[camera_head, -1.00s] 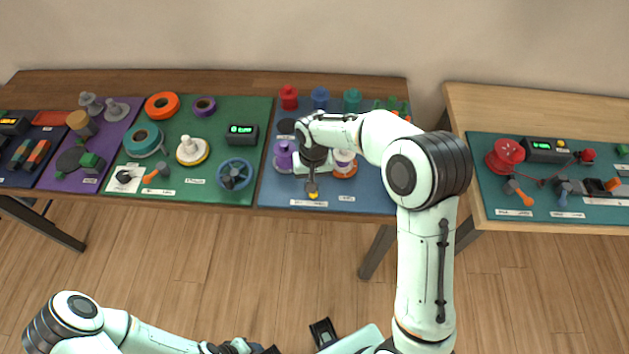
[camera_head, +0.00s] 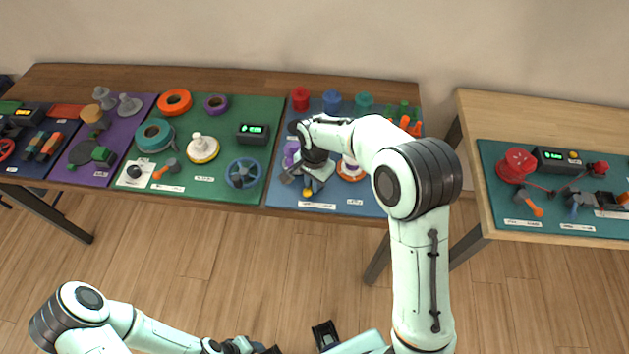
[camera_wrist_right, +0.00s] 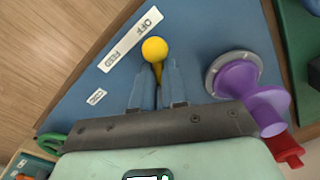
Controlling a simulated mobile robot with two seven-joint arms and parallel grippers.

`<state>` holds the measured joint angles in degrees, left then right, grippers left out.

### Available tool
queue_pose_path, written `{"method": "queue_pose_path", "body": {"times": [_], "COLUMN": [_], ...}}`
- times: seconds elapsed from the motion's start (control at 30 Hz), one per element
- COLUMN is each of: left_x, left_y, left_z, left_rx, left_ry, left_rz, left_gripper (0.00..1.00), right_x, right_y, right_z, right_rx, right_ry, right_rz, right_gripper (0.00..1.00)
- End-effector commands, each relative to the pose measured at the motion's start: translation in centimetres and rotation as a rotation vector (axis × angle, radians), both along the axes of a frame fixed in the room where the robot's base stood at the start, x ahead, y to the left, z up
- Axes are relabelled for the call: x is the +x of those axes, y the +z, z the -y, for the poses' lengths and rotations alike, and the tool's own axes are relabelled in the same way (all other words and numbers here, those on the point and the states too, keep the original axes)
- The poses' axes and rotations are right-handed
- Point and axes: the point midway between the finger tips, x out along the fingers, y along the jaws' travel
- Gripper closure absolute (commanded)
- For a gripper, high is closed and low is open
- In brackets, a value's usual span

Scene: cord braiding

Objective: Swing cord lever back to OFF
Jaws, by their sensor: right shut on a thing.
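The cord lever's yellow knob (camera_wrist_right: 154,48) stands beside a white label strip (camera_wrist_right: 130,40) marked OFF and FEED. My right gripper (camera_wrist_right: 158,85) is shut on the lever just below the knob. The knob lies nearer the OFF end of the strip than the FEED end. In the head view the yellow knob (camera_head: 307,192) shows at the front of the blue mat (camera_head: 352,190), under my right gripper (camera_head: 309,181). The lever's base is hidden by my gripper. My left gripper (camera_head: 240,346) is at the bottom edge, cut off, far from the lever; its fingers are unclear.
A purple spool (camera_wrist_right: 240,80) on a grey disc stands close beside the right fingers. A white spool on an orange ring (camera_head: 350,170) is on the other side. Red (camera_head: 300,98), blue (camera_head: 332,98) and teal (camera_head: 363,101) spools stand behind. The floor in front is clear.

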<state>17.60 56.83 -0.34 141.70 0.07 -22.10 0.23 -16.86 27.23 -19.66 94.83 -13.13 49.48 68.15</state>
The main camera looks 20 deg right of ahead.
Motion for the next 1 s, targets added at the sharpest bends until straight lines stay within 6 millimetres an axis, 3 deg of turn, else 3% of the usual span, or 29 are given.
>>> {"method": "queue_pose_path", "body": {"times": [0.57, 0.6, 0.67, 1.0], "left_x": [0.05, 0.05, 0.05, 0.04], "left_y": [0.1, 0.1, 0.1, 0.09], "left_z": [-0.01, -0.01, 0.0, 0.0], "left_rx": [0.0, 0.0, 0.0, 0.0], "left_ry": [0.0, 0.0, 0.0, 0.0], "left_rz": [0.001, 0.0, 0.001, 0.0], "left_gripper": [0.49, 0.49, 0.49, 0.49], "right_x": [0.54, 0.53, 0.53, 0.31], "right_y": [0.41, 0.41, 0.4, 0.37], "right_z": [0.66, 0.67, 0.68, 0.29], "right_rx": [-0.008, -0.008, -0.008, -0.004], "right_ry": [-0.044, -0.044, -0.044, -0.039], "right_rz": [0.018, 0.018, 0.018, 0.009], "right_gripper": [1.0, 0.84, 0.65, 0.63]}}
